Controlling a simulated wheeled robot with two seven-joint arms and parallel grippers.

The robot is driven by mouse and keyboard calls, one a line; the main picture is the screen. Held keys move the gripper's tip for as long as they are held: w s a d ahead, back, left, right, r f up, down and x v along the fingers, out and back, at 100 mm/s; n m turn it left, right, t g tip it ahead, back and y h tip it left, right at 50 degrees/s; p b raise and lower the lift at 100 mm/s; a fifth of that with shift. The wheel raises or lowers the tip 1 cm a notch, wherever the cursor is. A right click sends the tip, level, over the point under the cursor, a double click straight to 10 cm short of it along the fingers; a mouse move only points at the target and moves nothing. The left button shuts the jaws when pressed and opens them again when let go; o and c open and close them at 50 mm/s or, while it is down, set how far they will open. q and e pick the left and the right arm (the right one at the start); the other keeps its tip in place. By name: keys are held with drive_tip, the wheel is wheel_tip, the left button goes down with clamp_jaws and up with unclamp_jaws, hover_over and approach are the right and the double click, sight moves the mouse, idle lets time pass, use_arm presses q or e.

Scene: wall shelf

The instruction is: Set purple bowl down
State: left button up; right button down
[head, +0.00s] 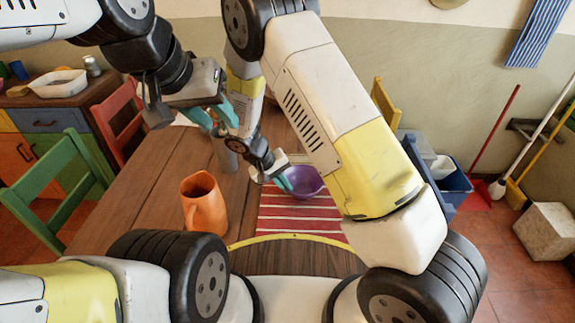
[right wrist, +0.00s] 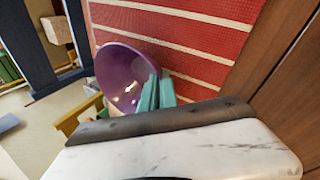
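The purple bowl (head: 305,185) is over the far part of the red-and-white striped mat (head: 290,222) on the wooden table. I cannot tell whether its base touches the mat. My right gripper (head: 284,181) is at the bowl's left rim. In the right wrist view, its teal fingers (right wrist: 157,92) are close together on the rim of the bowl (right wrist: 120,72), with the striped mat (right wrist: 200,40) beyond. My left gripper (head: 213,116) is open and empty above the table, left of and away from the bowl. My right arm hides part of the mat's right side.
An orange pitcher (head: 204,204) stands on the table left of the mat. A grey cylinder (head: 227,156) stands further back. Green (head: 55,190) and red (head: 120,120) chairs flank the left side. The table's left part is clear. A blue bin (head: 456,183) is on the floor at right.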

drive_tip(key=c, duration=1.6)
unclamp_jaws()
drive_tip(key=shift+c, duration=0.2)
drive_tip(key=v, duration=1.2)
drive_tip(key=s+d+r+m+y, duration=0.1)
drive_tip(key=s+d+r+y, duration=0.1)
drive_tip(key=d+r, duration=0.55)
drive_tip(key=s+d+r+m+y, duration=0.25)
drive_tip(key=d+r, duration=0.35)
drive_tip(key=r, duration=0.3)
drive_tip(key=s+d+r+t+y, duration=0.2)
drive_tip(key=s+d+r+t, duration=0.2)
drive_tip(key=s+d+r, duration=0.4)
drive_tip(key=shift+s+d+r+y, duration=0.15)
drive_tip(key=shift+s+d+y, duration=0.3)
drive_tip(key=shift+s, duration=1.6)
drive_tip(key=shift+m, duration=0.25)
